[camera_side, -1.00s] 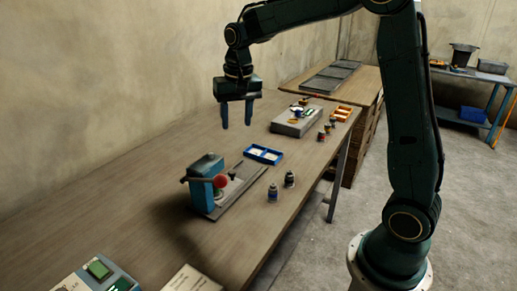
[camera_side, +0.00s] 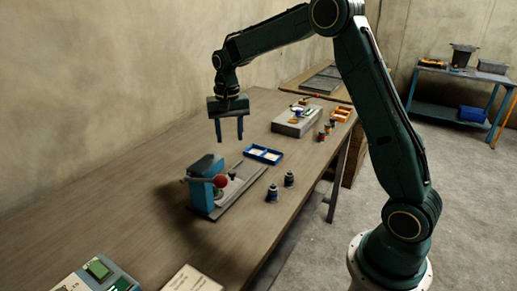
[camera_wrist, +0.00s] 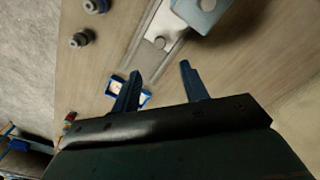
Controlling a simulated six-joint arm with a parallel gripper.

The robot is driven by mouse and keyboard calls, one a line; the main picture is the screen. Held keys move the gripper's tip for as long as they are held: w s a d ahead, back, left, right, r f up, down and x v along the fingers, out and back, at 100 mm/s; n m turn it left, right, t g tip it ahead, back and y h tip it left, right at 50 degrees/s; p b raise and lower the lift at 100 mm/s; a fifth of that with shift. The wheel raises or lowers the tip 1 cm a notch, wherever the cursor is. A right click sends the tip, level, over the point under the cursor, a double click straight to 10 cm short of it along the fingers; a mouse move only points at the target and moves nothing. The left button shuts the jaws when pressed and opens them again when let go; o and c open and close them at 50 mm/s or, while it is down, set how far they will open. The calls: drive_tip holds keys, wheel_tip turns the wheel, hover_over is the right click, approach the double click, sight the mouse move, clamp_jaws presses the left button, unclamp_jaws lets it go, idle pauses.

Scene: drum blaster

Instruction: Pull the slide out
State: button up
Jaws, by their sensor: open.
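A blue machine (camera_side: 203,188) with a red ball stands on the table. A flat grey slide track (camera_side: 245,187) runs from it toward the back right, with a small upright peg (camera_side: 238,170) on it. In the wrist view, the machine (camera_wrist: 207,12) is at the top, and the track (camera_wrist: 150,50) runs down-left from it with a round knob (camera_wrist: 160,43). My gripper (camera_side: 230,138) is above and behind the machine, open and empty, with its fingers pointing down. The fingers (camera_wrist: 160,72) also show in the wrist view, apart from the track and touching nothing.
A blue two-part tray (camera_side: 263,155) lies behind the track. A grey block with small parts (camera_side: 296,122) and an orange tray (camera_side: 342,114) are farther back. The table left of the machine is clear.

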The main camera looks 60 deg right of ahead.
sight(232, 171)
wheel_tip(232, 171, down, 12)
drive_tip(key=shift+f, duration=0.2)
idle(0.4)
drive_tip(key=shift+c, duration=0.5)
clamp_jaws()
drive_tip(key=shift+d, duration=0.1)
